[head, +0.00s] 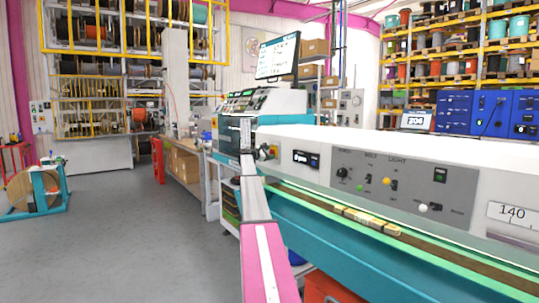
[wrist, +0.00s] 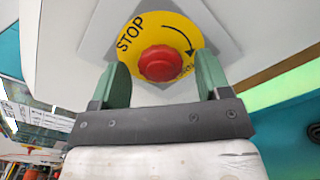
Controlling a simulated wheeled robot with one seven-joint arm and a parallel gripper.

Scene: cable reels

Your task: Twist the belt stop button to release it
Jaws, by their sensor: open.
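The belt stop button (wrist: 160,63) is a red knob on a round yellow plate (wrist: 178,30) marked STOP with a curved arrow. The plate sits on a grey square on a white machine face. My gripper (wrist: 161,72) is open, its two green fingers at the left and right of the knob. A gap shows on each side, and I cannot tell how deep the fingertips reach. In the head view, a small yellow and red patch, seemingly the button (head: 272,151), shows at the white machine's left end beside my arm's end.
The long white machine (head: 400,145) runs to the right, with a switch panel (head: 404,186) and a green belt strip (head: 322,208). A workbench (head: 185,165) stands behind left. A cable reel on a teal stand (head: 38,190) is at far left. The grey floor between is clear.

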